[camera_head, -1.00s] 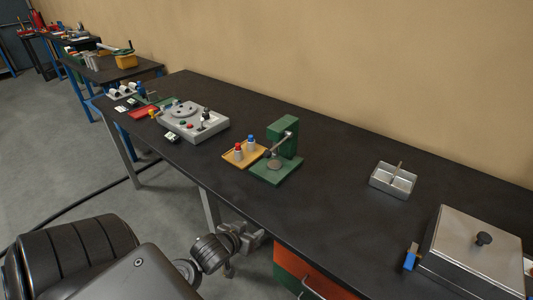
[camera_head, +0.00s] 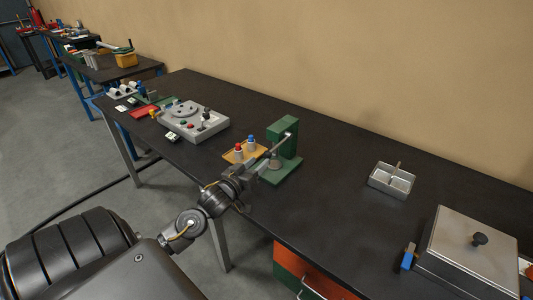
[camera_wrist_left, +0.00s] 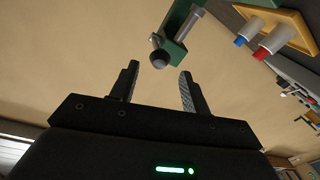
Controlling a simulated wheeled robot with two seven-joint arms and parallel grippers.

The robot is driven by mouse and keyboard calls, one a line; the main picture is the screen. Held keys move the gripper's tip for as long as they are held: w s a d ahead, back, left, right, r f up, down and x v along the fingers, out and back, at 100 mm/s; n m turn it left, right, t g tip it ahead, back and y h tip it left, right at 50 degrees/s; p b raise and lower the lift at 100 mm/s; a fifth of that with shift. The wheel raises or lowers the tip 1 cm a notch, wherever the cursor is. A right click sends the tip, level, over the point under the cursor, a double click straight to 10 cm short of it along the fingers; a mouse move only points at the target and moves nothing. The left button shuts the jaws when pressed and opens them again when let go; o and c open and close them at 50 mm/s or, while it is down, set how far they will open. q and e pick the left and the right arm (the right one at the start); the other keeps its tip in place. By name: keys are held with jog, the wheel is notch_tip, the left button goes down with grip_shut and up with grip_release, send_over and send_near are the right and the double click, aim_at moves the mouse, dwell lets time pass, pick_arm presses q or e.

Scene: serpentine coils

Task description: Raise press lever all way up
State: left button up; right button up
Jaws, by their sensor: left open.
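The green press (camera_head: 287,149) stands on the black bench, with its grey lever (camera_head: 283,142) slanting down toward the front left. In the left wrist view the green press (camera_wrist_left: 176,24) is at the top, and the lever's dark round knob (camera_wrist_left: 160,59) shows just ahead of the gap between the fingertips. My left gripper (camera_head: 264,165) is at the front left of the press, close to the lever's low end, which it partly hides in the head view. In the wrist view the left gripper (camera_wrist_left: 158,76) is open, with nothing between its fingers. My right gripper is out of view.
A yellow tray (camera_head: 231,157) with red-capped and blue-capped pieces sits just left of the press. A grey control panel (camera_head: 197,127) is further left. A metal divided box (camera_head: 379,181) and a lidded box (camera_head: 470,245) stand right. The bench between is clear.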

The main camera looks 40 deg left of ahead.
aim_at(265, 157)
pick_arm(q)
jog(key=w, duration=0.4)
jog(key=w+p, duration=0.1)
jog(key=shift+w+a, duration=0.25)
jog(key=shift+w, duration=0.15)
jog(key=shift+c, duration=0.4)
grip_shut()
